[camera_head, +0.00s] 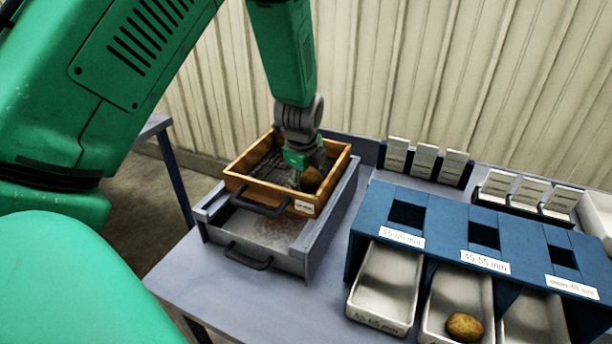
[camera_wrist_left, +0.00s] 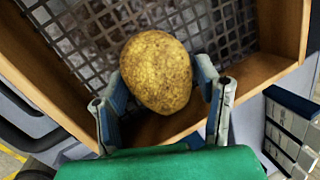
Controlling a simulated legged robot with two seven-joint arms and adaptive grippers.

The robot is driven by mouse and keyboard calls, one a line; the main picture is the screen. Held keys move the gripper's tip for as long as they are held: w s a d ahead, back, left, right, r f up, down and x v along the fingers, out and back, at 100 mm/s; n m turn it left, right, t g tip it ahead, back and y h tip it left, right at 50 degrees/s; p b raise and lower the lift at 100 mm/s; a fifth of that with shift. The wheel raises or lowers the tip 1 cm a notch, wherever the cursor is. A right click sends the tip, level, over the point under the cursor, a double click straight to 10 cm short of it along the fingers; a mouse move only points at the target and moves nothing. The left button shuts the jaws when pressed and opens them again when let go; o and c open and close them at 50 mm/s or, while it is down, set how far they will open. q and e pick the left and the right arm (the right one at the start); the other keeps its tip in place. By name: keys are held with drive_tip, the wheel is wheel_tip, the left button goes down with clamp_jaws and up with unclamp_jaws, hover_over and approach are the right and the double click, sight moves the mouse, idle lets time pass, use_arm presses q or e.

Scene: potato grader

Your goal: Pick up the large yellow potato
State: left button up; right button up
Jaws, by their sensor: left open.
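The large yellow potato (camera_wrist_left: 157,72) lies on the mesh floor of the wooden sieve tray, near one wall. In the head view the potato (camera_head: 311,180) shows at the tray's right side, partly covered by my left gripper (camera_head: 305,178). In the left wrist view my left gripper (camera_wrist_left: 165,95) is open, with one finger on each side of the potato's near part. I cannot tell whether the fingers touch it. My right gripper is not in view.
The wooden sieve tray (camera_head: 244,188) sits on a grey metal frame (camera_head: 208,214) with dark handles in front. To the right, a blue sizing stand (camera_head: 448,230) has labelled metal trays below; the middle tray (camera_head: 437,325) holds another potato (camera_head: 465,327). White cards (camera_head: 425,160) stand behind.

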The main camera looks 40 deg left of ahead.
use_arm(q)
drive_tip(key=shift+w+f, duration=0.1)
drive_tip(key=shift+f, duration=0.1)
drive_tip(key=shift+a, duration=0.25)
drive_tip(key=c, duration=1)
drive_tip(key=shift+d+r, duration=0.1)
drive_tip(key=shift+r, duration=0.1)
wheel_tip(320, 180, up, 10)
drive_tip(key=shift+f+b, duration=0.2)
drive_tip(key=shift+b, duration=0.15)
